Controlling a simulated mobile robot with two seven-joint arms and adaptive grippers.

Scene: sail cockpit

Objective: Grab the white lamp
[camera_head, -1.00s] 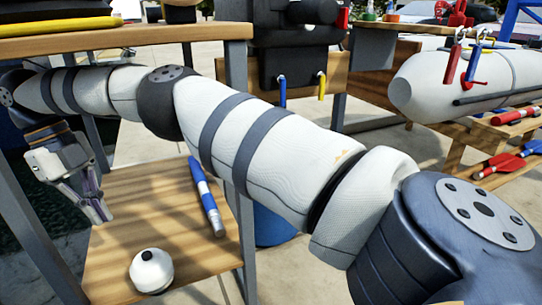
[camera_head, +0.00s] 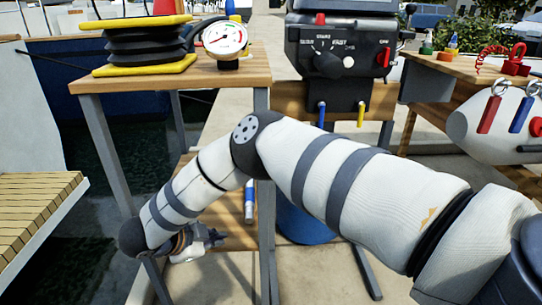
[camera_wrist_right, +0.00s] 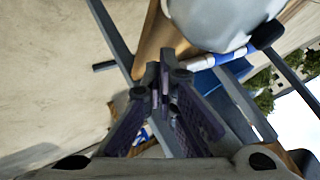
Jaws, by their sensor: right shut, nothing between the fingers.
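The white lamp (camera_head: 188,256) is on the lower wooden shelf in the head view, mostly hidden behind my right gripper and forearm. In the right wrist view a large pale rounded body (camera_wrist_right: 225,22), which looks like the lamp, fills the top, just beyond the fingertips. My right gripper (camera_head: 212,237) is low over the shelf, beside the lamp. In the wrist view its fingers (camera_wrist_right: 160,85) are together with nothing between them. I cannot tell whether they touch the lamp. My left gripper is not in view.
A blue and white tube (camera_head: 249,202) stands out on the lower shelf (camera_head: 236,236) near the lamp. The upper wooden table (camera_head: 235,75) overhangs it, with a black and yellow stack (camera_head: 146,45) and a round gauge (camera_head: 225,38). Metal legs (camera_head: 108,150) frame the shelf.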

